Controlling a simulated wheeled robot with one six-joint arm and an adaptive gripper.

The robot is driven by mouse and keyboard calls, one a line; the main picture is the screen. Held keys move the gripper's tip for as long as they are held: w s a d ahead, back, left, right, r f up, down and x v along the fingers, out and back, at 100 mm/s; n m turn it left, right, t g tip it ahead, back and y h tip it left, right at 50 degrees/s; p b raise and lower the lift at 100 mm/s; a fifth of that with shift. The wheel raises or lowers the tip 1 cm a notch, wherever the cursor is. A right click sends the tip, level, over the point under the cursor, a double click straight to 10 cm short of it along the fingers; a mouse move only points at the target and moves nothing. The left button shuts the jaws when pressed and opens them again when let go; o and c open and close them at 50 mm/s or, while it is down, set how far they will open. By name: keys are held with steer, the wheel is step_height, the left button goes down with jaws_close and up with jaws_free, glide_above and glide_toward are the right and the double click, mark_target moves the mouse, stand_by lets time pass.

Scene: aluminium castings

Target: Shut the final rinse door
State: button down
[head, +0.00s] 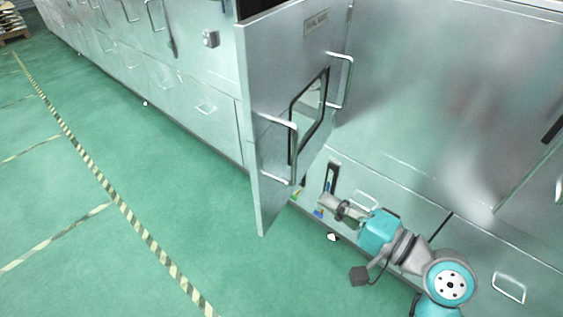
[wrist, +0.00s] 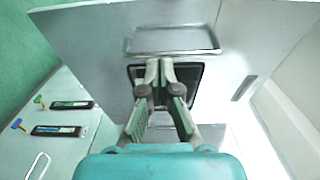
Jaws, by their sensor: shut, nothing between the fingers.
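The final rinse door (head: 270,90) stands swung out from the machine front in the head view. It has a small nameplate, too blurred to read surely, a black-framed window (head: 308,112) and bar handles (head: 294,150). My gripper (head: 324,203) is low, to the right of the door's lower part. In the wrist view the door (wrist: 95,35) fills the upper part, with a bar handle (wrist: 172,53) across it. My gripper (wrist: 160,64) is shut and empty, its fingertips just below that bar and in front of the window. I cannot tell whether they touch the door.
The machine's steel front (head: 440,90) runs along the right, with a lower panel handle (head: 508,288). Coloured valves (wrist: 30,112) and dark slots sit at the left in the wrist view. The green floor (head: 110,180) left of the door is clear, crossed by striped tape (head: 105,178).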

mark_target(257, 156)
step_height(257, 156, up, 6)
steer(key=s+n+g+y, duration=0.1)
steer(key=n+g+y, duration=0.1)
steer(key=g, duration=0.1)
steer(key=x, duration=1.3)
steer(key=shift+a, duration=0.15)
